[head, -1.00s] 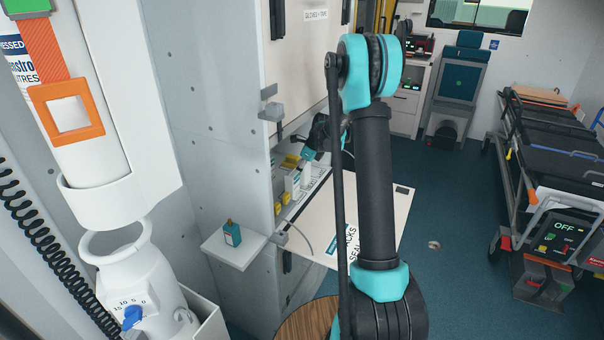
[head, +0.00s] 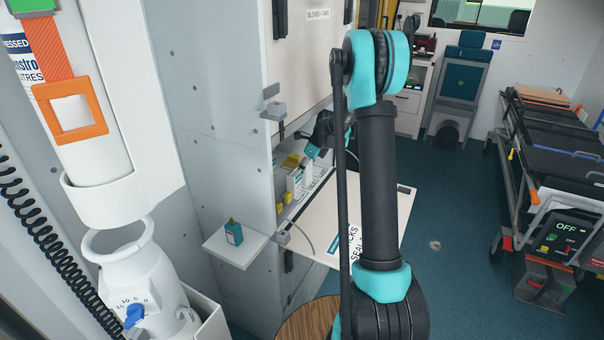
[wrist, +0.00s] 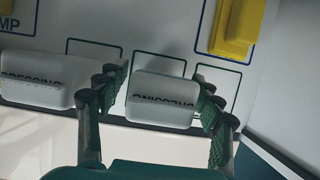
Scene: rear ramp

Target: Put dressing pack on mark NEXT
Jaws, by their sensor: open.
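In the wrist view a white dressing pack (wrist: 162,102), its "DRESSING" lettering upside down, lies between the two fingers of my gripper (wrist: 159,84). The fingers are apart, one on each side of it; I cannot tell whether they touch it. A second white dressing pack (wrist: 34,80) lies to the left, outside the left finger. Dark outlined boxes are printed on the pale shelf (wrist: 126,35) around and behind the packs. No mark reading NEXT is legible. In the head view my gripper (head: 314,147) is inside the wall cabinet, partly hidden by my arm.
A yellow item (wrist: 232,28) stands at the upper right of the wrist view, close to the shelf's right wall. In the head view a lowered flap (head: 335,226) lies below the cabinet opening. A small teal bottle (head: 234,232) stands on a side ledge (head: 222,246).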

